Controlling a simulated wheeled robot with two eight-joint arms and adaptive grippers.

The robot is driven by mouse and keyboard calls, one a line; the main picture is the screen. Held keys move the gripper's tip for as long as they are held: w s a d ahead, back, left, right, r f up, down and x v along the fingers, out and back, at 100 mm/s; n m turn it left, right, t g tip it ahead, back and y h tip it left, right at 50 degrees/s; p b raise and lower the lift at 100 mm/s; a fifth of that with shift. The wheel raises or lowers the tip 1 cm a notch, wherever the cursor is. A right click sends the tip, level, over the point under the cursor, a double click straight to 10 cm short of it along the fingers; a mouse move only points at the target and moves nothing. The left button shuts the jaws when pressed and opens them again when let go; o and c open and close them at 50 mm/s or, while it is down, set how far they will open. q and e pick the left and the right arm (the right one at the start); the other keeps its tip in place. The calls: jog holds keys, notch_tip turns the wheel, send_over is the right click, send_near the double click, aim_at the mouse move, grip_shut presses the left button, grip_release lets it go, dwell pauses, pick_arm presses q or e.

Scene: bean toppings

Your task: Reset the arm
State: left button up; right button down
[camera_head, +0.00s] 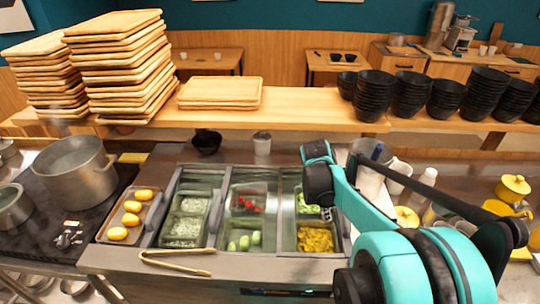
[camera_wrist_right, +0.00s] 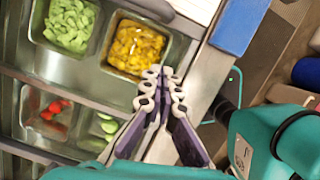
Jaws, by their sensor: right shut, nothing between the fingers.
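My right arm comes in from the lower right in the head view and reaches over the right side of the topping station. My right gripper (camera_wrist_right: 160,88) is shut and empty in the right wrist view, its light looped fingertips together. In that view the tips overlap the edge of the yellow topping tray (camera_wrist_right: 138,48); I cannot tell their height above it. This tray also shows in the head view (camera_head: 315,240). A green topping tray (camera_wrist_right: 68,24) lies beside it. My left gripper is not in view.
Wooden tongs (camera_head: 178,262) lie at the station's front edge. A dark bowl (camera_head: 206,142) and a light cup (camera_head: 262,144) stand behind it. A pot (camera_head: 78,170) is at left. Stacked trays (camera_head: 120,62) and black bowls (camera_head: 410,93) line the shelf.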

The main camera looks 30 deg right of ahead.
jog(key=s+a+f+m+t+y+b, duration=0.1)
jog(key=a+m+t+b, duration=0.1)
jog(key=a+m+t, duration=0.2)
jog(key=s+a+f+m+t+y+b, duration=0.1)
jog(key=a+m, duration=0.8)
jog(key=a, duration=1.1)
jog(key=s+t+b, duration=0.1)
jog(key=t+b, duration=0.1)
jog(key=t, duration=0.1)
jog(key=shift+s+a+f+m+y, duration=0.25)
jog(key=shift+f+m+y, duration=0.05)
jog(key=shift+f+m, duration=0.1)
